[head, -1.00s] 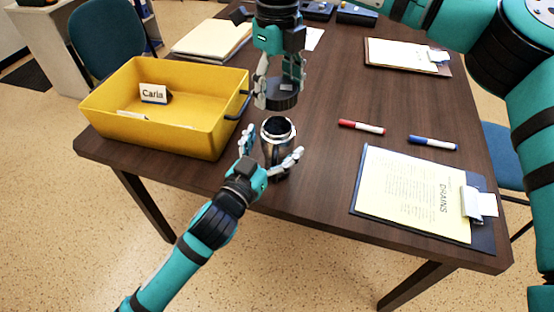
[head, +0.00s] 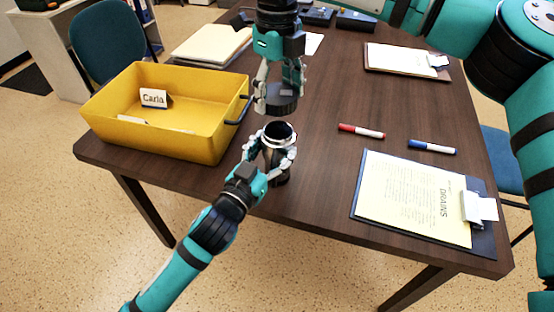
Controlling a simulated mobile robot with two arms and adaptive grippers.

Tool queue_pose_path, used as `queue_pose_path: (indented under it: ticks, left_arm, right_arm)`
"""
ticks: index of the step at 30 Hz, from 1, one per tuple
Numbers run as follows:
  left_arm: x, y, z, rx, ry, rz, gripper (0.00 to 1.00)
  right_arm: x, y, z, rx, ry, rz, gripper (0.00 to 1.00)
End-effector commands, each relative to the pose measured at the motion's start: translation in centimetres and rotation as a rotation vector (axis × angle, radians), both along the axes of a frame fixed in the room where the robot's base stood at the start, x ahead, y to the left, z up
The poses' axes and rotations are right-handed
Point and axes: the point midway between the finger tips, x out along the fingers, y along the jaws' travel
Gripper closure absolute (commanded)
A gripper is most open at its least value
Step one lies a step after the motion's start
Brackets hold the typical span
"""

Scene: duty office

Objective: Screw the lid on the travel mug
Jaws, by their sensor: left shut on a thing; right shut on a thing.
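The travel mug (head: 278,136) stands upright near the table's front edge, with its dark open top and silver rim showing. My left gripper (head: 274,158) is shut on the mug's body, its fingers on either side. My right gripper (head: 278,88) points down from above and is shut on the dark round lid (head: 281,103). The lid is held just above the mug and a little behind its mouth in the picture; there is a small gap between them. The mug's lower body is partly hidden by my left fingers.
A yellow bin (head: 170,133) with a "Carla" card is on the left. A red marker (head: 361,130), a blue marker (head: 431,146) and a clipboard (head: 366,216) with a yellow sheet lie on the right. Another clipboard (head: 407,57) lies farther back. The dark table is clear between them.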

Motion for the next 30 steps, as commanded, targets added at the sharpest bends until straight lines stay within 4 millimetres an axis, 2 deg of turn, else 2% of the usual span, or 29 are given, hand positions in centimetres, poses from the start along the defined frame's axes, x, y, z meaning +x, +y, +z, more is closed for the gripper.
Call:
queue_pose_path:
  ticks: [12, 30]
  left_arm:
    - [0.0, 0.0, -0.1, 0.002, 0.001, 0.001, 0.96]
    - [0.0, 0.0, -0.1, 0.002, 0.001, 0.001, 0.96]
  right_arm:
    - [0.0, -0.2, -4.8, 0.008, -0.001, -0.001, 0.58]
    - [0.0, -0.1, -5.2, 0.008, -0.002, 0.000, 0.58]
